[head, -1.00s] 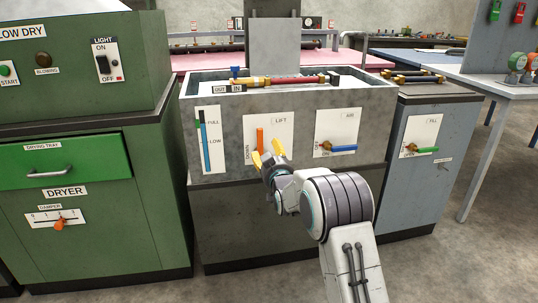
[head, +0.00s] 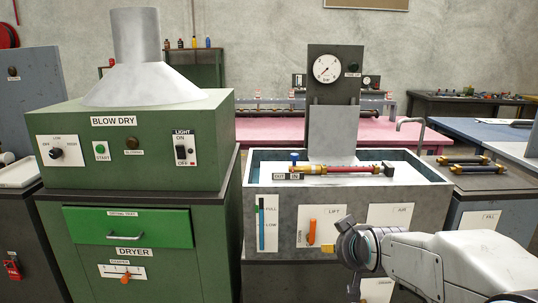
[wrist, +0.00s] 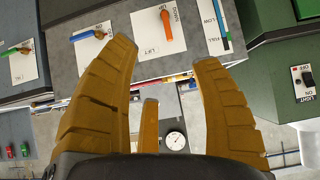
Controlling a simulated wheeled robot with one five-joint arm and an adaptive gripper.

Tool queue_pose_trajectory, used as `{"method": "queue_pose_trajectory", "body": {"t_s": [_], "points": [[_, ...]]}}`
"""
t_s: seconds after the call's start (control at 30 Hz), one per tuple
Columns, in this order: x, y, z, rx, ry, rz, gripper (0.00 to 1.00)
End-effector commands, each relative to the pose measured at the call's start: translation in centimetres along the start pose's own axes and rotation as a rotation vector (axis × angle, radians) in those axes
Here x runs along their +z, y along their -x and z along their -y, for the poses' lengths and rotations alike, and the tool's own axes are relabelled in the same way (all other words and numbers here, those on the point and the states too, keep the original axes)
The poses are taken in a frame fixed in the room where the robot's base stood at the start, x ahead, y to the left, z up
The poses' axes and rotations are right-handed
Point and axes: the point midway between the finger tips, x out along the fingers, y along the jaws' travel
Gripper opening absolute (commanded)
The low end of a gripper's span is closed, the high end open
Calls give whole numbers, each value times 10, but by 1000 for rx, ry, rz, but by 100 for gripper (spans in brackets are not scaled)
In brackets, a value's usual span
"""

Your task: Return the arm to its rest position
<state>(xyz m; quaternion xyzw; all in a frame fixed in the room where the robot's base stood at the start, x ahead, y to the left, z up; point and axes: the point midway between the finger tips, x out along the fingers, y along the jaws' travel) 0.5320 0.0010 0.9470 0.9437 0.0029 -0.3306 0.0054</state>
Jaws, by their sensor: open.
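My gripper shows in the wrist view (wrist: 167,54) with its yellow-brown fingers spread wide and nothing between them. In the head view only a small yellow part of the gripper (head: 328,249) shows. It is in front of the grey test tank (head: 286,228), below and right of the orange lift lever (head: 312,231). A clear gap between gripper and lever cannot be judged there. In the wrist view the lift lever (wrist: 166,25) stands beyond the fingertips, apart from them. My arm reaches in from the lower right and hides part of the tank's front.
The green dryer (head: 142,220) stands close left of the tank. A blue-grey cabinet (head: 478,209) stands to the right. A spool with red and brass parts (head: 345,169) lies across the tank top. A pressure gauge (head: 327,68) rises behind it.

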Motion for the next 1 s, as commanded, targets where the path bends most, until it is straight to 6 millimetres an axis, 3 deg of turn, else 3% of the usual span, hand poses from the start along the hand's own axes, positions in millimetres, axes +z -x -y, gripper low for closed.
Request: {"method": "queue_pose_trajectory", "body": {"t_s": [0.03, 0.2, 0.4, 0.5, 0.7, 1.0], "points": [[-7, 38, 0, 0, -1, 45, 58], [21, 124, -1, 0, -4, 219, 58], [59, 209, 0, -1, -7, 399, 58], [76, 241, 0, -1, -8, 471, 58], [100, 280, 0, -2, -9, 562, 58], [111, 290, 0, -2, -9, 595, 58]]}}
